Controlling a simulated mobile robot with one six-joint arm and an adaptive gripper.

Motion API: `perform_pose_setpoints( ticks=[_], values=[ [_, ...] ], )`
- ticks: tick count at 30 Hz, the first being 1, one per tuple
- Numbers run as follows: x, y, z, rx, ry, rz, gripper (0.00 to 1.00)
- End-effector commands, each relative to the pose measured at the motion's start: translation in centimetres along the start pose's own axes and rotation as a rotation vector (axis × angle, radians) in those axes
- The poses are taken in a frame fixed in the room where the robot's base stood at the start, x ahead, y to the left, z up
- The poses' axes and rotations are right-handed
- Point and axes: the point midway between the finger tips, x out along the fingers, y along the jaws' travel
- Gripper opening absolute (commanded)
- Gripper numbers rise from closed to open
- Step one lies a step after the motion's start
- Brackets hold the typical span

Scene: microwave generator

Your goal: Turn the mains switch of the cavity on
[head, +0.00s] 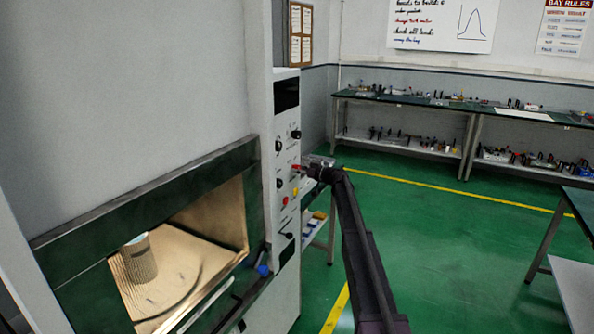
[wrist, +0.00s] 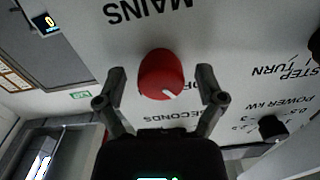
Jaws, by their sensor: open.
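The mains switch is a red round knob (wrist: 158,72) on the white panel, under upside-down MAINS lettering in the wrist view. Its white pointer mark is at the lower right of its face, near partly hidden lettering that seems to read OFF. My gripper (wrist: 161,80) is open, with one finger on each side of the knob; there seem to be gaps, and contact cannot be told. In the head view my gripper (head: 312,164) is at the control panel (head: 286,110), covering part of it. The cavity (head: 215,225) stands open at left, with a ribbed cylinder (head: 138,258) inside.
Black knobs (head: 295,134) are above the gripper, and red and yellow buttons (head: 285,201) are below it. In the wrist view a POWER KW knob (wrist: 271,127) is at right. Benches (head: 450,112) line the back wall.

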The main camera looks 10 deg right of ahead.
Motion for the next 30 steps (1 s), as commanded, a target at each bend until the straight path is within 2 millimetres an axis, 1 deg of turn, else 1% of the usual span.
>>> perform_pose_setpoints(
  ticks=[5, 6, 8, 9, 11, 12, 14, 15, 17, 23, 30],
  values=[
    [-0.02, 0.01, 0.00, 0.000, 0.000, 0.000, 0.88],
    [-0.03, 0.02, 0.00, 0.000, 0.000, 0.000, 0.85],
    [-0.04, 0.01, 0.00, 0.000, 0.000, 0.000, 0.67],
    [-0.05, 0.02, 0.00, 0.000, 0.000, 0.000, 0.55],
    [-0.05, 0.02, 0.00, 0.000, 0.000, 0.000, 0.38],
    [-0.06, 0.02, 0.00, 0.000, 0.000, 0.000, 0.26],
    [-0.05, 0.04, -0.01, 0.000, 0.000, 0.000, 0.08],
    [-0.05, 0.05, -0.01, 0.000, 0.000, 0.001, 0.06],
    [0.33, -0.23, 0.02, 0.000, 0.000, -0.001, 0.06],
    [0.08, 0.02, -0.03, 0.012, 0.001, 0.000, 0.06],
    [0.06, 0.10, -0.04, 0.083, 0.001, 0.001, 0.06]
  ],
)
